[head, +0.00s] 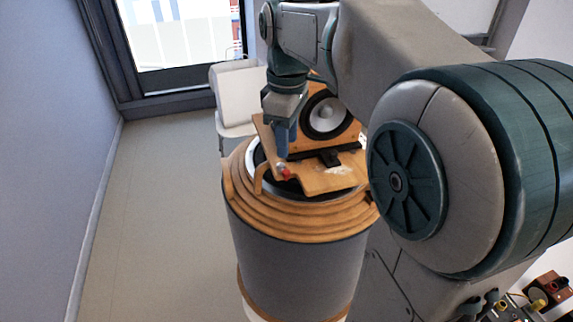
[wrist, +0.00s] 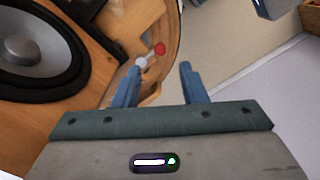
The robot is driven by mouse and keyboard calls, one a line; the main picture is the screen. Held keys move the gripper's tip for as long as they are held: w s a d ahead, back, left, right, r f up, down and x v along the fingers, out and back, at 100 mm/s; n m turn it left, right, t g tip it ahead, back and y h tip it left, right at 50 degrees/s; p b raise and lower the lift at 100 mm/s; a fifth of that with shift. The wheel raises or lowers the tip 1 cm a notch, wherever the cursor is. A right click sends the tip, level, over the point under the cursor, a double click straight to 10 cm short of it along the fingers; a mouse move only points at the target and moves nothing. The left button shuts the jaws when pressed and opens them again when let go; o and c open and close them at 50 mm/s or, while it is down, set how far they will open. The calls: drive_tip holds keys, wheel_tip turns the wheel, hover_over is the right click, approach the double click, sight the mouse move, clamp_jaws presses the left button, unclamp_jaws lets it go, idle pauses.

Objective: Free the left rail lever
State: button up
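A small lever with a red knob (wrist: 160,48) and a pale metal end (wrist: 142,62) sits at the edge of a wooden board. Its red knob also shows in the head view (head: 287,172), at the board's left front. My gripper (wrist: 161,68) has two blue fingers spread apart with nothing between them. The left fingertip is close to the lever's pale end; I cannot tell whether they touch. In the head view my gripper (head: 283,155) points down just above the lever. The wooden board (head: 325,180) carries a black rail piece (head: 328,157).
A speaker (head: 328,115) with a grey cone stands behind the board. All rest on a round drum (head: 290,255) with stepped wooden rings. A white chair-like object (head: 237,92) stands behind. Open floor (head: 160,210) lies to the left, beside a wall.

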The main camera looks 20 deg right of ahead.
sight(287, 171)
wheel_tip(287, 171, down, 8)
drive_tip(key=shift+f+p, duration=0.1)
drive_tip(key=shift+p, duration=0.3)
